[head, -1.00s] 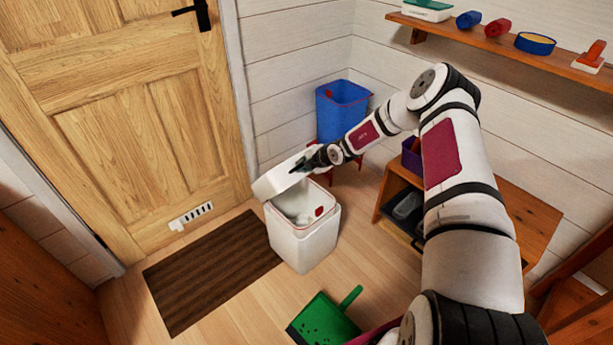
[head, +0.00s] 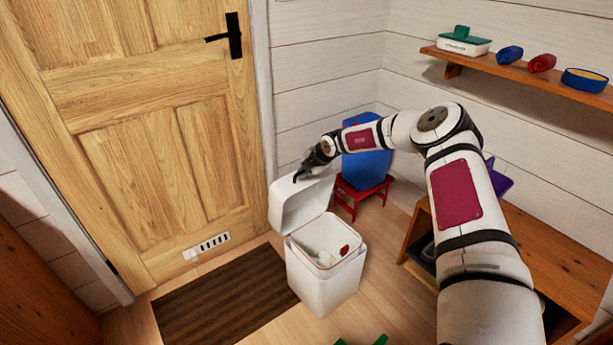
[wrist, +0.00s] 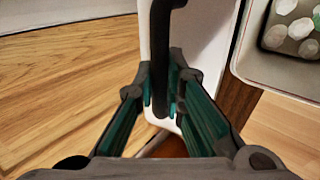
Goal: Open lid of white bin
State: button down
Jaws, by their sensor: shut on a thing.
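The white bin (head: 322,284) stands on the wooden floor at the right end of the dark mat. Its white lid (head: 300,207) is raised, tilted steeply up on the door side, so the bin's mouth is open and pale contents show inside. My gripper (head: 303,174) is at the lid's upper edge. In the wrist view my gripper (wrist: 163,95) is shut on a dark bar on the white lid (wrist: 205,25). The pale contents (wrist: 292,30) show at the upper right of that view. The fingers partly hide the held part.
The wooden door (head: 150,130) is behind the lid, to the left. A blue bin (head: 368,170) on a red stool (head: 350,197) stands behind. A wooden bench (head: 560,250) is at right, below a wall shelf (head: 520,75). The dark mat (head: 225,305) lies flat.

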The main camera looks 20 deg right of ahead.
jog(key=shift+w, duration=0.15)
jog(key=c, duration=1.7)
grip_release()
jog(key=shift+o, duration=0.2)
jog(key=v, duration=1.2)
